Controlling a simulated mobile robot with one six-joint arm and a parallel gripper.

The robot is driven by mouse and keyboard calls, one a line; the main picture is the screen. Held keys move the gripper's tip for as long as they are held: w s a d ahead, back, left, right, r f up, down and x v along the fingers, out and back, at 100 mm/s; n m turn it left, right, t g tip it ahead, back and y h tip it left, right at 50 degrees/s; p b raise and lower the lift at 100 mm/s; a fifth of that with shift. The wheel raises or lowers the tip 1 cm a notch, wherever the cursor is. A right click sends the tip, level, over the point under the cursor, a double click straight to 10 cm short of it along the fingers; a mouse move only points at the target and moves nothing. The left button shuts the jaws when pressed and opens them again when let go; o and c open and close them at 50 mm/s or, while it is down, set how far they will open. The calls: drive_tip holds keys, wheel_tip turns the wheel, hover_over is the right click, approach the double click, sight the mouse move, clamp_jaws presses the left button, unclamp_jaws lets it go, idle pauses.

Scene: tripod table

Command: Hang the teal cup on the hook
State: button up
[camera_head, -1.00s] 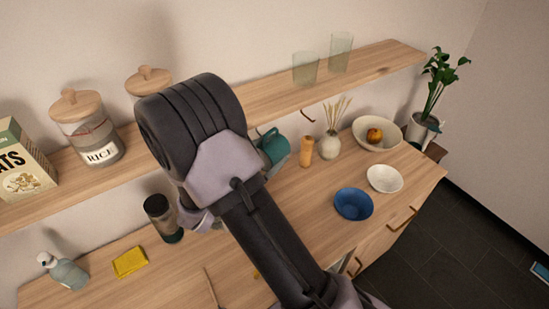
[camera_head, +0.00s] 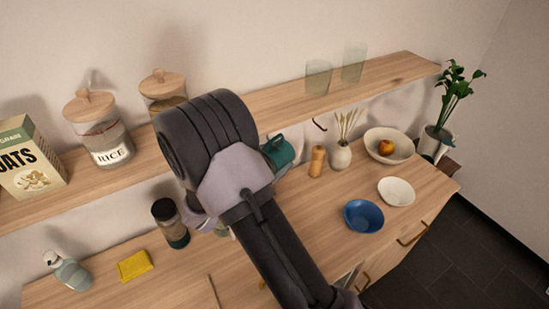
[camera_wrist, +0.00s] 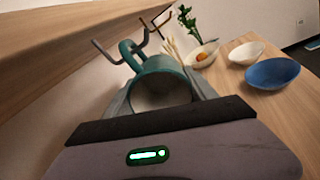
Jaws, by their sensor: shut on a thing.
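The teal cup (camera_wrist: 162,84) is in my gripper (camera_wrist: 160,92) in the wrist view, its round body between the two fingers and its handle loop (camera_wrist: 127,50) pointing up. A dark metal hook (camera_wrist: 104,53) under the shelf lies close to the handle; its bar overlaps the handle in the picture. I cannot tell whether it passes through the loop or behind it. In the head view the cup (camera_head: 279,152) shows just below the shelf edge, partly hidden by my arm, and the fingers are hidden.
The wooden shelf (camera_head: 400,72) runs above the cup, with glass tumblers (camera_head: 319,77) and jars (camera_head: 100,128) on it. Another hook (camera_head: 320,125) hangs to the right. A wooden shaker (camera_head: 317,161), reed vase (camera_head: 341,155) and bowls (camera_head: 364,215) stand on the counter (camera_head: 305,205).

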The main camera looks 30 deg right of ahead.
drive_tip(key=o, duration=1.9)
drive_tip(key=shift+c, duration=0.2)
drive_tip(key=f+p+v, duration=0.1)
drive_tip(key=p+v, duration=0.1)
drive_tip(key=v, duration=1.5)
drive_tip(key=s+d+m+g+y+b, duration=0.3)
drive_tip(key=s+m+g+y+b, duration=0.15)
drive_tip(key=s+m, duration=0.3)
drive_tip(key=s+d+m+g+y+b, duration=0.3)
drive_tip(key=s+m+y, duration=0.3)
drive_tip(key=s, duration=0.3)
drive_tip(key=s+a+r+m+t+y+b, duration=0.2)
drive_tip(key=a+r+m+t+y+b, duration=0.1)
drive_tip(key=a+m+t+y, duration=0.4)
drive_tip(key=shift+a+m+y+b, duration=0.3)
drive_tip(key=shift+a+m+y, duration=0.3)
drive_tip(key=shift+a, duration=0.2)
